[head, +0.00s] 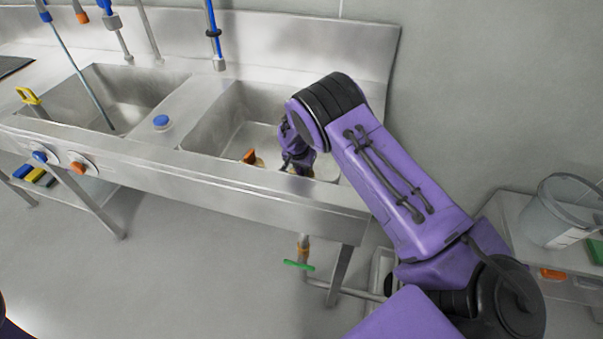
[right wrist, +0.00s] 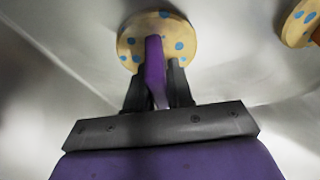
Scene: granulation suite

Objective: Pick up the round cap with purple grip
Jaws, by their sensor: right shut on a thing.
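The round cap with purple grip (right wrist: 183,45) shows in the right wrist view as a tan disc with blue spots and an upright purple grip. My right gripper (right wrist: 158,80) is shut on the purple grip, one dark finger on each side. In the head view my right gripper (head: 297,163) reaches down into the right sink basin, and the arm hides most of the cap there. I cannot tell whether the cap touches the basin floor. My left gripper is not in view.
A second spotted cap with an orange grip (head: 249,157) is in the same basin, left of my right gripper; part of it shows in the wrist view (right wrist: 298,22). Steel basin walls (head: 215,118) surround the gripper.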

